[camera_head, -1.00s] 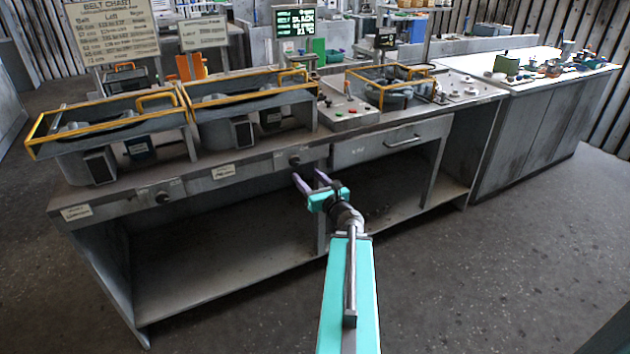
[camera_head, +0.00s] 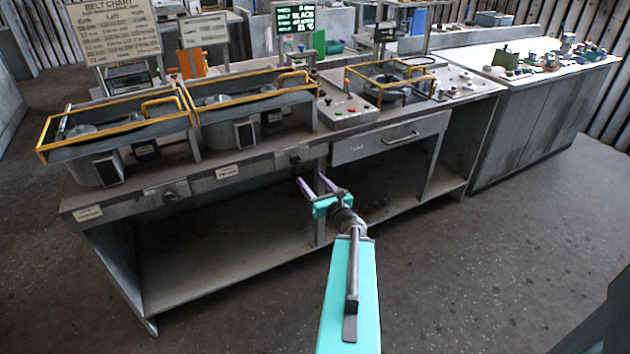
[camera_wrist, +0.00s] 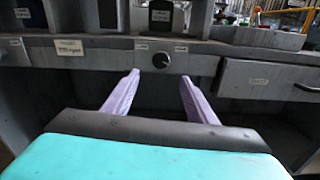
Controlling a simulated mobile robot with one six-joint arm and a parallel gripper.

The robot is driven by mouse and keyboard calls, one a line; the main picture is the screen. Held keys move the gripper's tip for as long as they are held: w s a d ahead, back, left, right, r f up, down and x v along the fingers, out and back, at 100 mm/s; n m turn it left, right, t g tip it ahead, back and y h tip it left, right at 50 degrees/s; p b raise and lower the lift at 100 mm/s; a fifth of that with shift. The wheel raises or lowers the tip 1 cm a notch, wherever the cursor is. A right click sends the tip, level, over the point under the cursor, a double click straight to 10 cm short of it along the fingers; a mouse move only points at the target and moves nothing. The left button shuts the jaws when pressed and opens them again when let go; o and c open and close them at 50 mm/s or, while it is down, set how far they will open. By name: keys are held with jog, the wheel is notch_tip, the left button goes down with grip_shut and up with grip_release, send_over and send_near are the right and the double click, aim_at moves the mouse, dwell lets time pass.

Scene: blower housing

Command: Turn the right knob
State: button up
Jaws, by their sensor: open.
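The right knob (camera_head: 295,159) is a dark round knob on the front edge of the workbench, left of the drawer. In the wrist view this knob (camera_wrist: 161,61) shows a light pointer mark and sits above and between the fingers. My gripper (camera_head: 313,183) is open and empty, with two purple fingers just below and in front of the bench edge. In the wrist view my gripper (camera_wrist: 159,84) shows both fingers wide apart, and they do not touch the knob. The left knob (camera_head: 170,196) sits further left on the same front edge.
The workbench (camera_head: 240,182) has an open lower shelf. A drawer (camera_head: 390,138) with a handle is right of the knob. Yellow-framed housings (camera_head: 255,95) and a control panel (camera_head: 347,111) stand on top. Free floor (camera_head: 480,270) lies in front and to the right.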

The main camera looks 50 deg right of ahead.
jog(key=shift+s+a+p, duration=0.3)
jog(key=shift+s+p, duration=0.35)
jog(key=shift+p, duration=0.05)
dwell(0.4)
